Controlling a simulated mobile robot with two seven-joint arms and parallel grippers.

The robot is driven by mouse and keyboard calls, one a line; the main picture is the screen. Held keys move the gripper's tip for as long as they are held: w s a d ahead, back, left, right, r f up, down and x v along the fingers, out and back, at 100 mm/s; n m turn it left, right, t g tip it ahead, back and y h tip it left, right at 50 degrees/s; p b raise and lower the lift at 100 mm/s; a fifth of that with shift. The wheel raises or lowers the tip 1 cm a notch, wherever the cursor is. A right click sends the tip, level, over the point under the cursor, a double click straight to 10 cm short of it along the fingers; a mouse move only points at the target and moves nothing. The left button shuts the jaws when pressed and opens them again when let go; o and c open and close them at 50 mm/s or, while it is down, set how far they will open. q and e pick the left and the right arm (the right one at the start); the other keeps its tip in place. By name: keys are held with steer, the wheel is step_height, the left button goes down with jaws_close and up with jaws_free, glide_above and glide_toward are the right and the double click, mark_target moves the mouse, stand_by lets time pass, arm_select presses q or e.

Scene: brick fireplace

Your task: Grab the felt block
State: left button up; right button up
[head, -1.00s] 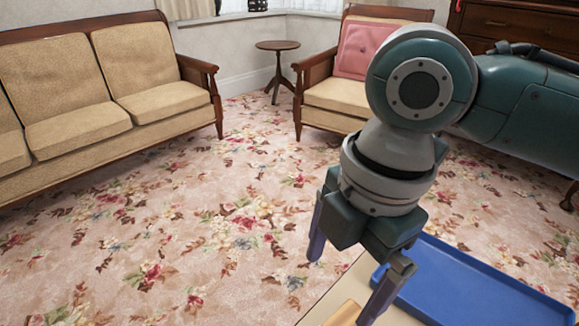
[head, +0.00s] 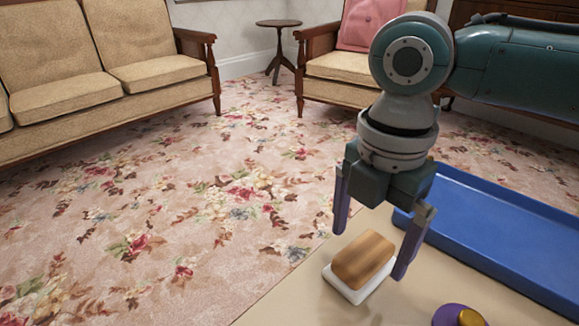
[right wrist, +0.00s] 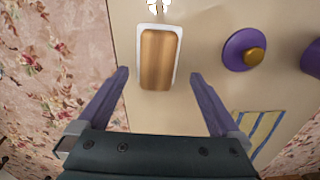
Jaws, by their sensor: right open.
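The felt block (head: 363,260) has a brown wood-grained top on a white base and lies on the beige table top. It also shows in the right wrist view (right wrist: 159,60), upright in the picture, near the top middle. My right gripper (head: 370,252) is open and empty, pointing down at the block. In the right wrist view the fingertips (right wrist: 160,75) are spread to either side of the block's near part, with a gap on each side. I cannot tell the exact height of the fingertips over the table. My left gripper is not in view.
A blue tray (head: 500,235) lies right of the block. A purple round thing with a gold knob (right wrist: 237,52) stands on the table (head: 290,305), with a striped cloth (right wrist: 257,130) nearby. The table's edge is close on the block's left, with flowered carpet beyond.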

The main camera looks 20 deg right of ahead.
mark_target(366, 250)
arm_select(q)
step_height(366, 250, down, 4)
steer(key=b, duration=0.3)
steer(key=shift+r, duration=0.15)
arm_select(e)
steer(key=f, duration=0.4)
steer(key=shift+w+d, duration=0.3)
steer(key=shift+w, duration=0.05)
arm_select(q)
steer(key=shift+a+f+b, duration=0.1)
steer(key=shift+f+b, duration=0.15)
steer(key=shift+b, duration=0.1)
arm_select(e)
steer(key=shift+f, duration=0.5)
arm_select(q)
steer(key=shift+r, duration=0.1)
arm_select(e)
steer(key=shift+r, duration=0.1)
steer(key=c, duration=1.2)
